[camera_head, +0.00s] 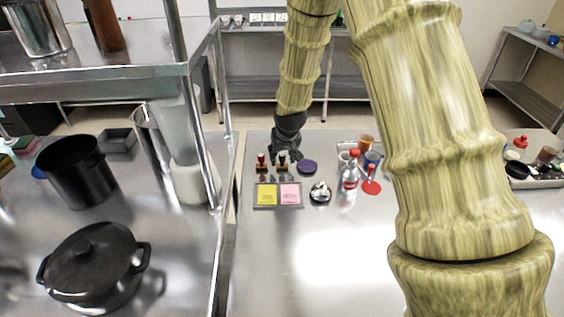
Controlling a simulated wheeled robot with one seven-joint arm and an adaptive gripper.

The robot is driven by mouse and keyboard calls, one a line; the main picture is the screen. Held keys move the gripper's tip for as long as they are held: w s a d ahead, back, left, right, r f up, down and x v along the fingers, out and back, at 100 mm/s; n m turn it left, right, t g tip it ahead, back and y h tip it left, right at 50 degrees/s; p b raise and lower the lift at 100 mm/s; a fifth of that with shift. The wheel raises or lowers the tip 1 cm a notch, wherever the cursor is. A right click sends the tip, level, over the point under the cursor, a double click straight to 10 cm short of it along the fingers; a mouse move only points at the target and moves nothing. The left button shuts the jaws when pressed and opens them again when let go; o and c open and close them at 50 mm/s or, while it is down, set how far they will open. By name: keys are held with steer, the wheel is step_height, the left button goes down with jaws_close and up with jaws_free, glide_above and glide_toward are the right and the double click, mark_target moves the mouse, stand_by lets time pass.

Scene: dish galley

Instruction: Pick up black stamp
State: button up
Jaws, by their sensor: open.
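My gripper (285,153) points down at the back of the steel table, with its dark fingers open. Directly at its fingertips is a small upright stamp (281,161) with a dark top and pale middle, which looks like the black stamp. The fingers partly hide it, and I cannot tell whether they touch it. A similar stamp with a reddish-brown handle (261,160) stands just to its left.
A tray with yellow (267,194) and pink pads lies in front of the stamps. A purple round lid (307,166), a small black-and-silver item (320,192) and a red-capped bottle (350,171) are to the right. A shelf post (218,150) rises at left.

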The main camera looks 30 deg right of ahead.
mark_target(282, 155)
steer(key=shift+w+f, duration=0.1)
steer(key=shift+f, duration=0.2)
steer(key=c, duration=1)
steer(key=shift+r, duration=0.1)
steer(key=shift+r, duration=0.4)
step_height(282, 155, up, 3)
steer(key=shift+f+b, duration=0.2)
steer(key=shift+b, duration=0.55)
steer(key=s+a+r+b, duration=0.1)
steer(key=s+b, duration=0.2)
steer(key=s, duration=1.3)
steer(key=shift+a+r, duration=0.2)
steer(key=shift+a, duration=0.15)
steer(key=shift+w, duration=0.1)
